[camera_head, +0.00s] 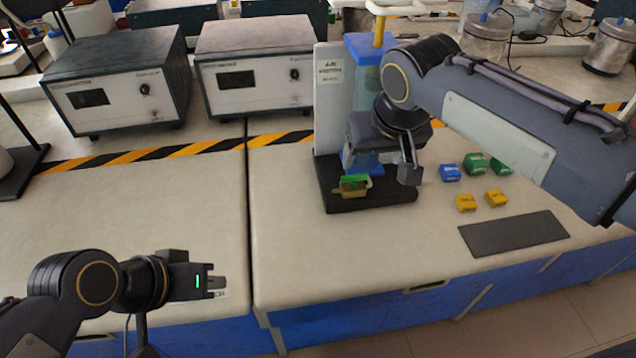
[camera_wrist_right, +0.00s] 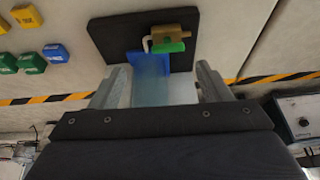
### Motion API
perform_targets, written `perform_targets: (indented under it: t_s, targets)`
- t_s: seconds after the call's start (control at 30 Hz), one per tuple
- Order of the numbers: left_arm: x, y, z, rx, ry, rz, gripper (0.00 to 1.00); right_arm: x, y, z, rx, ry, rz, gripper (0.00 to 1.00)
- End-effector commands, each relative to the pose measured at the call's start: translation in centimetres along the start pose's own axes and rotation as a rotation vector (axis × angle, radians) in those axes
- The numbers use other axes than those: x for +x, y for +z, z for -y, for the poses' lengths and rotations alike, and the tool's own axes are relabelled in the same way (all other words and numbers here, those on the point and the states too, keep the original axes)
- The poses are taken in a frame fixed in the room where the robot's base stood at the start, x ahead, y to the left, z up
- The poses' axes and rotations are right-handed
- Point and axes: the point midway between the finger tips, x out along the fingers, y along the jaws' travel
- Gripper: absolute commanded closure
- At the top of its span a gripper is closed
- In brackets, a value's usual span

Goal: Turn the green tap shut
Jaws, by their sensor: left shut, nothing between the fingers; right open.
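The green tap handle (camera_head: 354,179) sits on a brass valve body (camera_head: 350,191) low at the front of a stand with a black base (camera_head: 375,203). In the right wrist view the green handle (camera_wrist_right: 169,47) and brass body (camera_wrist_right: 174,31) show beyond the fingertips. My right gripper (camera_head: 405,170) is open beside the stand, behind and to the right of the tap. In the wrist view its fingers (camera_wrist_right: 162,70) lie either side of the blue tank part (camera_wrist_right: 150,85); contact cannot be told. My left gripper (camera_head: 217,282) is shut and empty, low at the left, far from the tap.
Blue (camera_head: 450,172), green and yellow (camera_head: 466,203) blocks lie right of the stand. A dark mat (camera_head: 514,234) lies front right. Two instrument boxes (camera_head: 255,65) stand behind the striped tape.

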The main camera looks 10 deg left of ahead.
Motion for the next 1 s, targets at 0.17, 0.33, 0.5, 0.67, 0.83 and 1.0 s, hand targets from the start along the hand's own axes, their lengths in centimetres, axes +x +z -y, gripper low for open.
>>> perform_targets:
  t_s: [0.17,0.33,0.5,0.67,0.83,1.0]
  targets:
    - [0.7,0.3,0.3,0.000,0.000,0.000,1.00,1.6,-0.5,1.1,-0.016,0.019,-0.005,0.29]
    - [1.1,0.6,0.5,0.000,0.000,0.000,1.00,4.2,-0.4,1.0,-0.017,0.019,-0.002,0.29]
    - [1.5,0.7,0.7,0.000,0.000,0.000,1.00,6.8,-0.4,0.9,-0.015,0.018,-0.002,0.29]
    - [1.6,0.8,0.8,0.000,0.000,0.000,1.00,8.1,-0.5,0.9,-0.016,0.016,-0.004,0.29]
    - [1.6,0.8,0.8,0.000,0.000,0.000,1.00,8.4,-0.5,0.9,-0.017,0.016,-0.005,0.29]
    - [1.6,0.8,0.8,0.000,0.000,0.000,1.00,8.4,-0.5,0.9,-0.017,0.016,-0.005,0.32]
